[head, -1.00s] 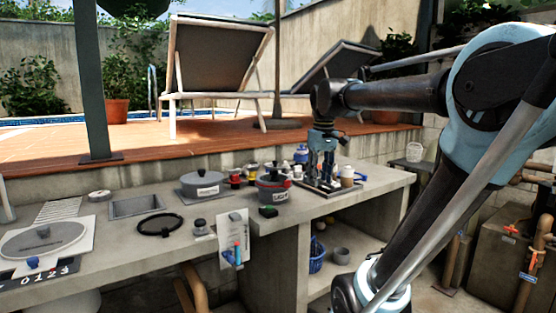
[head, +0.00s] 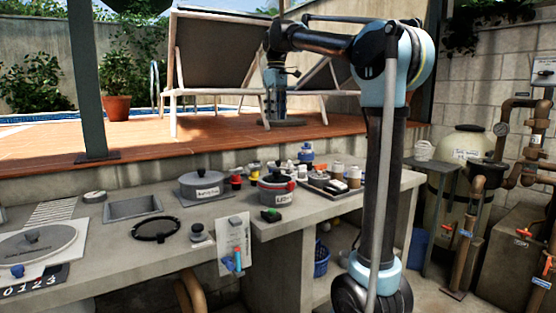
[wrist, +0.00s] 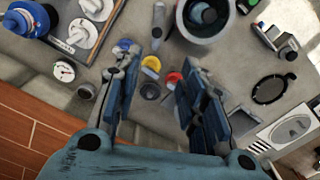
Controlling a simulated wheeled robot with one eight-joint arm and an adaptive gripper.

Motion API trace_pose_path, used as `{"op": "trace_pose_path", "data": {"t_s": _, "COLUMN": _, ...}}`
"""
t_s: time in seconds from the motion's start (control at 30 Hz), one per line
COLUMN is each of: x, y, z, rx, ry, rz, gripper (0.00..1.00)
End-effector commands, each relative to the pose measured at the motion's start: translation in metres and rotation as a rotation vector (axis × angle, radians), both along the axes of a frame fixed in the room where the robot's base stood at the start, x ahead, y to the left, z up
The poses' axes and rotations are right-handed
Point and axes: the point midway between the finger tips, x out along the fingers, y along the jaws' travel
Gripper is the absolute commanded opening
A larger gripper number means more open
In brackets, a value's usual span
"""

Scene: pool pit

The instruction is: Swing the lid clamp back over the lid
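I cannot surely pick out the lid clamp. A grey round lid (head: 38,241) with a dark knob lies at the far left of the counter, with a small blue part (head: 17,271) at its front edge. A dark-lidded grey pot (head: 273,192) with red side parts stands mid-counter, and its round top shows in the wrist view (wrist: 205,17). Another lidded grey pot (head: 201,187) stands left of it. My gripper (head: 275,112) is raised high behind the counter, apart from all of these. In the wrist view my gripper (wrist: 160,85) has its fingers apart with nothing held.
A black ring (head: 155,229) lies on the counter right of the lid, below a sunken basin (head: 138,207). A tray (head: 320,187) of small items and several small jars stand at the right. Loungers (head: 212,50) stand on the deck behind.

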Motion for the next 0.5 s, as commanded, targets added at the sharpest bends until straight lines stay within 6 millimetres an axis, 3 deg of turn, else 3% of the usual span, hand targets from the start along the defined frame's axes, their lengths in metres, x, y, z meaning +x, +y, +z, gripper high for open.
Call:
{"op": "trace_pose_path", "data": {"t_s": 0.17, "x": 0.003, "y": -0.01, "z": -0.015, "rx": 0.0, "ry": 0.0, "rz": -0.014, "gripper": 0.38}}
{"op": "trace_pose_path", "data": {"t_s": 0.5, "x": 0.005, "y": -0.017, "z": -0.071, "rx": 0.0, "ry": 0.0, "rz": -0.024, "gripper": 0.38}}
